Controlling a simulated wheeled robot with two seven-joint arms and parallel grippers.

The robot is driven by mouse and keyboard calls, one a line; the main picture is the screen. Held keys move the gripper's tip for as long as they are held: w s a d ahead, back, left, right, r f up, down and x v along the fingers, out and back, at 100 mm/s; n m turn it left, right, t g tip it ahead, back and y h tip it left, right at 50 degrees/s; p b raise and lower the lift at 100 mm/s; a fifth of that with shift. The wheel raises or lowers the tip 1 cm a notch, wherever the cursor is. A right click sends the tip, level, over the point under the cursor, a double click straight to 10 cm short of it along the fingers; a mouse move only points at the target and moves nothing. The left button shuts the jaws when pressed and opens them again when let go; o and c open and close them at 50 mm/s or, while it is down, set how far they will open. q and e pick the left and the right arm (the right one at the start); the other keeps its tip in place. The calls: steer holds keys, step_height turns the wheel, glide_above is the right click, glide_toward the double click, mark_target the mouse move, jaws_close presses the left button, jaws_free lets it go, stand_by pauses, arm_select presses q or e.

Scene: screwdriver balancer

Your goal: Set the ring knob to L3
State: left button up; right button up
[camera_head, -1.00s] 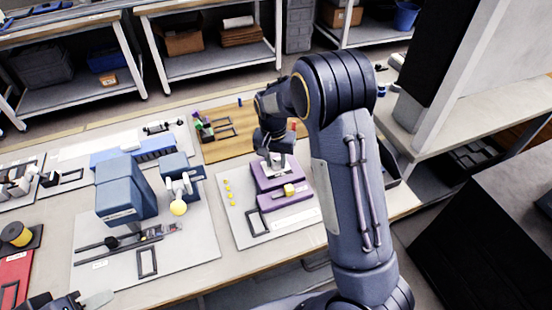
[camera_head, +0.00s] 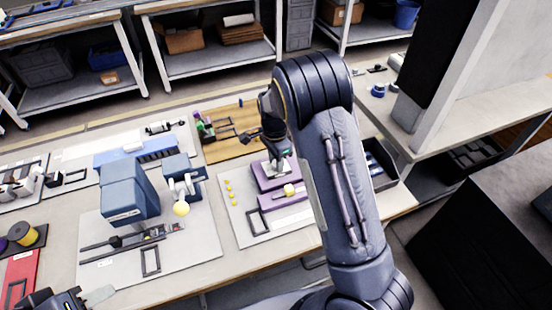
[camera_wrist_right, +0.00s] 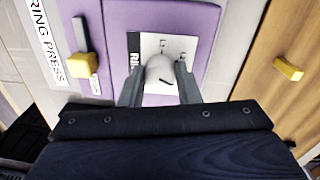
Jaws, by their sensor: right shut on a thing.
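The ring press (camera_head: 262,182) is a purple machine on a white board in the head view. In the right wrist view its purple face (camera_wrist_right: 118,22) carries a white dial plate (camera_wrist_right: 152,45) with a black strip reading "RING" in part. The pale round ring knob (camera_wrist_right: 162,75) has a dark mark on it; the plate's small markings are too blurred to read surely. My right gripper (camera_wrist_right: 160,82) is shut on the knob, one finger on each side. It also shows in the head view over the press (camera_head: 278,160). My left gripper (camera_head: 78,300) is partly visible at the bottom left, away from the press.
A yellow-tipped lever (camera_wrist_right: 83,65) sits beside the dial. A blue machine (camera_head: 128,192) stands left of the press, and a wooden board (camera_head: 222,145) lies behind it. A dark tray (camera_head: 382,172) stands right of my right arm.

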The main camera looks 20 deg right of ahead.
steer(key=shift+m, duration=0.6)
steer(key=o, duration=1)
steer(key=r, duration=0.7)
steer(key=shift+w+r, duration=0.2)
steer(key=shift+r, duration=0.25)
